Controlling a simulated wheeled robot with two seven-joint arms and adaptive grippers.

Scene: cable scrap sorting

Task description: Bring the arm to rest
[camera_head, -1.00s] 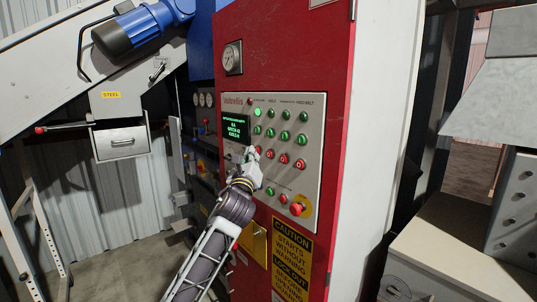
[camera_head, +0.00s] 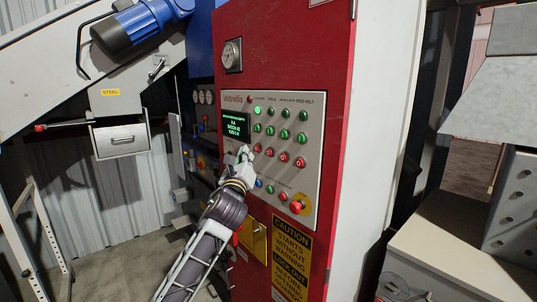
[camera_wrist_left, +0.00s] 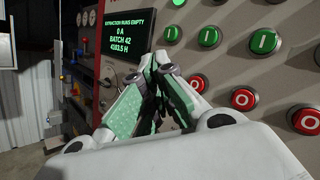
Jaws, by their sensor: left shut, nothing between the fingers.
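My left gripper (camera_head: 243,152) is in front of the control panel (camera_head: 313,150), at the lower right of its display (camera_head: 235,127). In the left wrist view its two pale fingers with green pads (camera_wrist_left: 155,65) come together at the tips, with nothing held. The display (camera_wrist_left: 133,35) reads "EXTRACTION RUNS EMPTY", with "BATCH 42" below. The fingertips overlap the panel in the picture; no contact is clear. My left arm reaches up from the bottom of the head view. The right gripper is out of view.
Rows of green buttons (camera_head: 285,134) and red buttons (camera_head: 283,157) lie right of the gripper. A red mushroom button (camera_head: 296,207) is lower on the panel. A red cabinet (camera_head: 285,50) carries the panel. A steel-labelled drawer box (camera_head: 121,140) stands left. Open floor shows lower left.

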